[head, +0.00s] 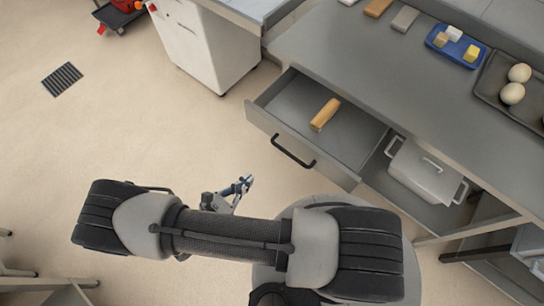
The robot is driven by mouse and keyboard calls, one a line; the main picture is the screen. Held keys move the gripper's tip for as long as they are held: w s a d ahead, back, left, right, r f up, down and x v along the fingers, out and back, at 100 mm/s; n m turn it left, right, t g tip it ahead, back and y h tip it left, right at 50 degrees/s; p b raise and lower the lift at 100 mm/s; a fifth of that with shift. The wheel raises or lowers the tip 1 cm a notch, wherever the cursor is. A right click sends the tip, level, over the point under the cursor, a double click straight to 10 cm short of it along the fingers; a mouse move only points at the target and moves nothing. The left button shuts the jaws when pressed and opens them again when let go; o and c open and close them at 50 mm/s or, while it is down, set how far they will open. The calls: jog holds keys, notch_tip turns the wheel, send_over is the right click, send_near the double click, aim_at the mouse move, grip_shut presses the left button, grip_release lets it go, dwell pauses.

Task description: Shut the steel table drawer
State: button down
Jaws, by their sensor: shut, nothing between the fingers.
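The steel table drawer (303,143) is pulled out from under the grey steel table (385,64), left of centre along its front. Its front panel has a dark bar handle (292,152). A wooden-coloured block-like item (325,114) lies inside the drawer. My gripper (247,181) is in front of the drawer, to the lower left of the handle in the head view, and looks apart from it. It is small in this view, shut and empty. My arm hides part of the gripper and the floor below.
On the table are a blue tray (435,42) with small blocks and a dark tray (483,93) with pale round pieces. A lidded pan (424,170) stands on the shelf below. A white cabinet (206,47) stands to the left. The floor left of the drawer is clear.

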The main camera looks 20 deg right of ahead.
jog(key=b+x, duration=0.2)
jog(key=x, duration=1.2)
jog(key=shift+f+n+t, duration=0.25)
jog(key=shift+n+t, duration=0.05)
jog(key=shift+w, duration=0.1)
